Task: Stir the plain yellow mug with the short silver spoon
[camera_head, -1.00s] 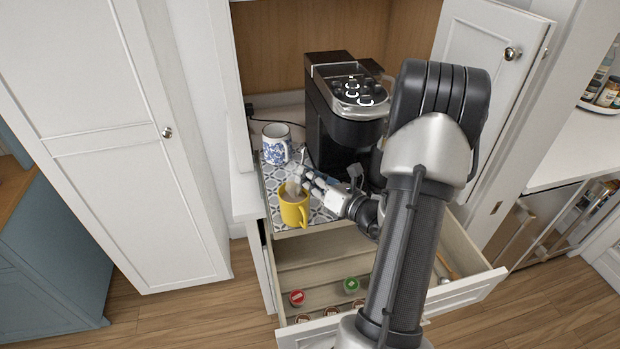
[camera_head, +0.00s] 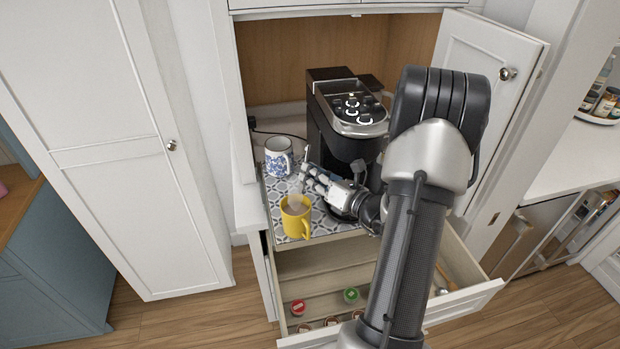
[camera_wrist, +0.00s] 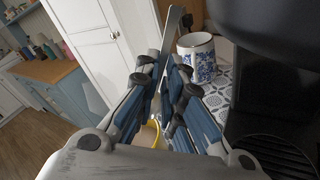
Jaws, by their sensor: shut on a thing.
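The plain yellow mug (camera_head: 299,222) stands upright on the patterned mat, handle towards the front right. In the wrist view only a sliver of its yellow rim (camera_wrist: 154,125) shows low between the fingers. My gripper (camera_head: 307,178) is above and just behind the mug. In the wrist view my gripper (camera_wrist: 167,85) is shut on the short silver spoon (camera_wrist: 173,38), whose handle sticks up past the fingers. The spoon's lower end seems to reach down to the mug's opening, but how deep it sits I cannot tell.
A blue-and-white patterned mug (camera_head: 278,158) stands behind, left of the black coffee machine (camera_head: 345,115), which is close to my gripper's right. Below, an open drawer (camera_head: 320,285) holds several pods. An open cabinet door (camera_head: 490,90) is at the right.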

